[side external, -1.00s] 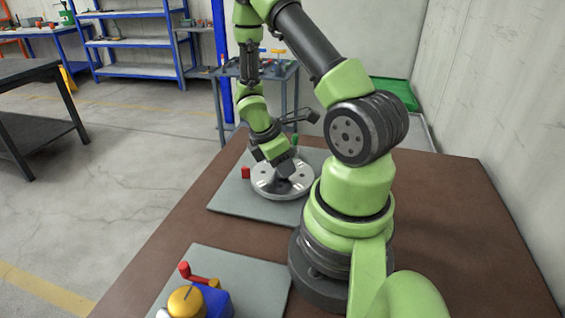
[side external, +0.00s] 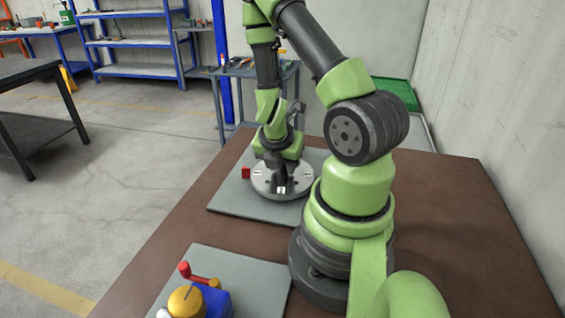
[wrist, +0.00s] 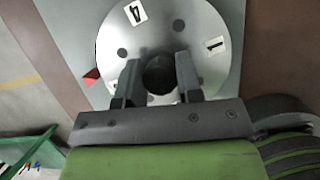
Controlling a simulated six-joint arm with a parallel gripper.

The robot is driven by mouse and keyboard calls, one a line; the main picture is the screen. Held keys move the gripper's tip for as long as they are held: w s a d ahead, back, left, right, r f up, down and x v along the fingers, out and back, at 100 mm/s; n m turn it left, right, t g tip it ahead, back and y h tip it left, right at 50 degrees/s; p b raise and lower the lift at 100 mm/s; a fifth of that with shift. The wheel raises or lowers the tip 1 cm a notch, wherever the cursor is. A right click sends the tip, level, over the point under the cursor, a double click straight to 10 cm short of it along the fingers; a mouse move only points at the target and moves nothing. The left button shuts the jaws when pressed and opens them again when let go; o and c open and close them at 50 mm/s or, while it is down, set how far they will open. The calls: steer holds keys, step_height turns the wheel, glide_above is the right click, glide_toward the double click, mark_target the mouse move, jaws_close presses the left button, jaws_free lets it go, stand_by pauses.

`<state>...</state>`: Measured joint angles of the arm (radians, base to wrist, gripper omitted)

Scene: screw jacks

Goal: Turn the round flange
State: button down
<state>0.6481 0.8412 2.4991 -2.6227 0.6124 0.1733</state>
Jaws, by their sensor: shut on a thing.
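The round flange (side external: 262,186) is a grey metal disc with holes and white number labels, lying flat on a grey plate. In the wrist view the flange (wrist: 172,38) shows labels "4" and "1", and a dark round hub (wrist: 160,74) stands at its centre. My gripper (wrist: 158,72) has one finger on each side of this hub and is shut on it. In the side view my gripper (side external: 281,178) comes down from above onto the flange's middle. My fingers and wrist hide part of the disc in both views.
A red marker block (side external: 246,173) stands on the plate (side external: 232,200) beside the flange's left rim. A second plate in front holds a blue block (side external: 216,301) with a red-handled crank (side external: 197,275) and a yellow knob (side external: 186,301). The brown tabletop (side external: 440,235) is clear at right.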

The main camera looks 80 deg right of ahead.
steer(key=shift+n, duration=0.6)
steer(key=shift+t, duration=0.3)
steer(key=c, duration=0.8)
jaws_free()
